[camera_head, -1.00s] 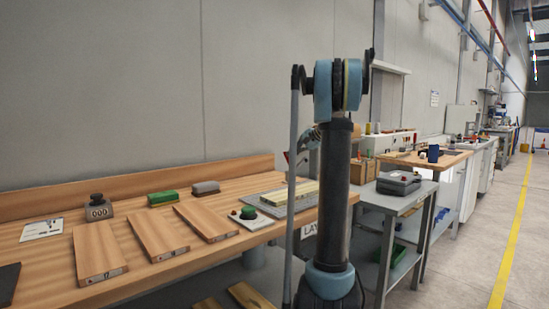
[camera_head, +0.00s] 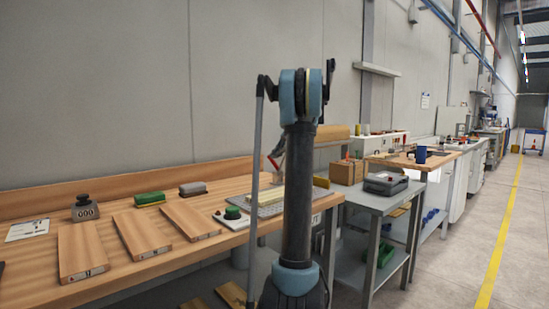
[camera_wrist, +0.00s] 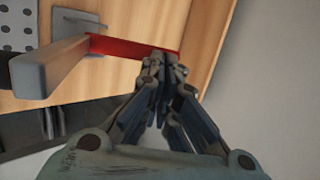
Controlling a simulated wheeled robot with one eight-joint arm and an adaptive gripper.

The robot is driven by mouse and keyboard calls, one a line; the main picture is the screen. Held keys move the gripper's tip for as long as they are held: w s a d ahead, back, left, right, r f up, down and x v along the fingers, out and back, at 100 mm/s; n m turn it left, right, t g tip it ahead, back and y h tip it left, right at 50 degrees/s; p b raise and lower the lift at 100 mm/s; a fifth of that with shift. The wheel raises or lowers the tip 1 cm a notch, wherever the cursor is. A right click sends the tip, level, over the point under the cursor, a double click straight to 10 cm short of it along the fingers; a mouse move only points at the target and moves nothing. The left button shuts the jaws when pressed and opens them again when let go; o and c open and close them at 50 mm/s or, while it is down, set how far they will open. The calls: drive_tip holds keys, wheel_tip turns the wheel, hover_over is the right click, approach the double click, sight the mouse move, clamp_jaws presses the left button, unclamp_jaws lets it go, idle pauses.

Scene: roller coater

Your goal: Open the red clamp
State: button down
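The red clamp shows in the wrist view as a flat red lever (camera_wrist: 122,47) attached to a grey metal bracket (camera_wrist: 72,25) at the edge of a wooden bench. A thick bar (camera_wrist: 62,62) lies across its left side. My gripper (camera_wrist: 163,62) has its fingertips close together and overlapping the lever's right end. I cannot tell whether they touch or pinch it. In the head view, a small red part (camera_head: 272,162) shows just left of my arm, below my gripper (camera_head: 279,148); my arm hides much of this area.
A grey cart (camera_head: 372,203) with a dark case (camera_head: 386,183) stands to the right. The floor aisle is clear.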

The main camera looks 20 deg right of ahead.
drive_tip(key=shift+r, duration=0.15)
drive_tip(key=v, duration=1.3)
drive_tip(key=shift+w+r, duration=0.2)
drive_tip(key=shift+r, duration=0.3)
